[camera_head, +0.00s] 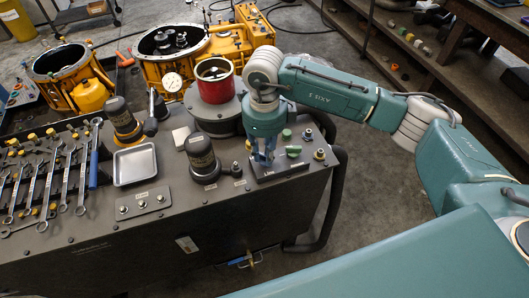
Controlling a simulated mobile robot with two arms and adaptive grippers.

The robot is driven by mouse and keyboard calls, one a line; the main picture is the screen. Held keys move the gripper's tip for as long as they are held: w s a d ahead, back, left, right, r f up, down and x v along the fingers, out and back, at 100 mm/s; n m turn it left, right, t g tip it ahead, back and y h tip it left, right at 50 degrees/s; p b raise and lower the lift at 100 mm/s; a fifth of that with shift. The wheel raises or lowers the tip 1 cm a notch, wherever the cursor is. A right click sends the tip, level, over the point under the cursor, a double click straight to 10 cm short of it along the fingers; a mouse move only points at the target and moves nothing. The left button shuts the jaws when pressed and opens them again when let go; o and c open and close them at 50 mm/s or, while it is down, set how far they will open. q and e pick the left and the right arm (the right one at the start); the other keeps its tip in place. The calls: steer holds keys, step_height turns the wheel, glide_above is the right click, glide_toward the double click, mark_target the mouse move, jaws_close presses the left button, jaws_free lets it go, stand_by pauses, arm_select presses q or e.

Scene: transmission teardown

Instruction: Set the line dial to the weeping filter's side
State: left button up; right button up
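A dark plate marked "LINE" (268,174) lies at the right end of the bench top. My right gripper (263,160) points down over this plate, with its blue fingertips close to it. Any dial under the fingers is hidden, and I cannot tell whether they are apart or shut on something. A green knob (293,151) sits just right of the fingers. Two dark filter housings stand on the bench: one with a yellow base (121,120) at the back left, and one (201,157) left of the gripper. I cannot make out weeping on either. My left gripper is not in view.
A red can (214,88) stands on a round base behind the gripper. A white tray (134,164), several wrenches (68,175) and a small plate with knobs (143,202) lie to the left. Yellow machine housings (195,45) stand behind the bench. Shelves (430,65) line the right.

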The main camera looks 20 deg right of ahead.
mark_target(265, 156)
steer(key=shift+o, duration=0.9)
step_height(265, 156, up, 12)
stand_by(0.3)
